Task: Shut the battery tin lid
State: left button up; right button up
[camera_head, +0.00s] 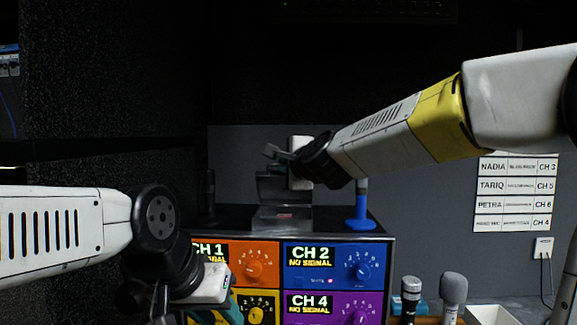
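The battery tin (270,223) is a small grey box on top of the rack with the coloured channel panels. Its lid (284,190) stands up open at the back edge, and something reddish shows inside. My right gripper (274,160) is just above the lid's upper edge, with its fingers pointing left. Whether it touches the lid and how far its fingers are apart are unclear. My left gripper (200,312) is low in front of the rack, at the bottom edge of the view, partly cut off; its fingers are not clear.
A blue stand (361,211) is on the rack top to the right of the tin. The rack (337,240) has coloured panels with knobs. Two microphones (453,291) and a white tray (492,315) are at lower right. A grey wall with name labels (516,186) is behind.

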jog(key=shift+s+f, duration=0.15)
jog(key=shift+f, duration=0.15)
jog(key=v, duration=0.7)
jog(key=shift+s+d+r, duration=0.2)
jog(key=shift+s+r, duration=0.1)
jog(key=shift+r, duration=0.05)
jog(key=shift+f, duration=0.1)
jog(key=s+d+f+n+g+h, duration=0.2)
jog(key=s+d+f+n+g, duration=0.2)
jog(key=s+d+f+n, duration=0.3)
jog(key=s+d+f+n+g+h, duration=0.2)
jog(key=s+d+f+n+g, duration=0.2)
jog(key=s+d+f+n, duration=0.3)
jog(key=s+d+f, duration=0.3)
jog(key=s+f, duration=0.3)
jog(key=f, duration=0.3)
jog(key=shift+n+g, duration=0.4)
jog(key=shift+r, duration=0.1)
